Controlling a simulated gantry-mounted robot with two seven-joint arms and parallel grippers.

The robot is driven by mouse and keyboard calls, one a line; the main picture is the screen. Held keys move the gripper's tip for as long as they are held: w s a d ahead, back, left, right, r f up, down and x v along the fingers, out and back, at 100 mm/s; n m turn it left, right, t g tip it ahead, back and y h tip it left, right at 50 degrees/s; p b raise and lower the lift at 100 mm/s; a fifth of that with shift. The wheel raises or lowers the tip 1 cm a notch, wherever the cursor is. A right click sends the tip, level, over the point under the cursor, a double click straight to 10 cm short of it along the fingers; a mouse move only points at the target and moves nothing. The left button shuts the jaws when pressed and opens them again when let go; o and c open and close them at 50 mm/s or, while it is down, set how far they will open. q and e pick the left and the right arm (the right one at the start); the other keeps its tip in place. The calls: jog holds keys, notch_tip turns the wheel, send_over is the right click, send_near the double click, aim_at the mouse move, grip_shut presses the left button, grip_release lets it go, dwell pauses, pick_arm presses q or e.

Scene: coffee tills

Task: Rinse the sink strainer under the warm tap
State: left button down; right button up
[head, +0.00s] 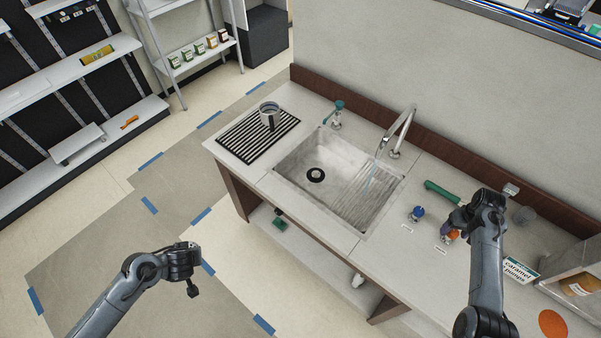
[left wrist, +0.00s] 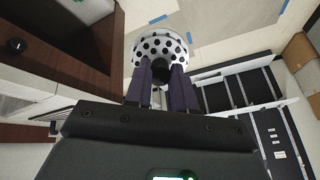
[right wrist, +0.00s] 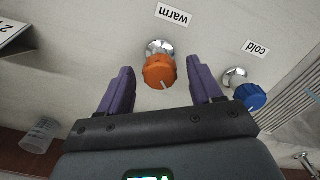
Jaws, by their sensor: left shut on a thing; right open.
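The sink strainer (left wrist: 160,46), a pale cup with dark round holes, is held by its dark stem between the fingers of my left gripper (left wrist: 162,80). In the head view my left gripper (head: 191,284) is over the floor, left of the counter and away from the sink (head: 335,160); the strainer is hard to make out there. The orange warm tap knob (right wrist: 160,72) is between the open fingers of my right gripper (right wrist: 160,88), with a gap on both sides.
The blue cold knob (right wrist: 250,96) is beside the warm one. A green cylinder (head: 442,192) and a clear cup (head: 523,215) are near the right arm. A metal mug (head: 269,117) stands on the drying rack (head: 240,142). The sink basin looks empty.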

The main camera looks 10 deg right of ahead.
jog(key=c, duration=1.1)
jog(key=shift+o, duration=0.2)
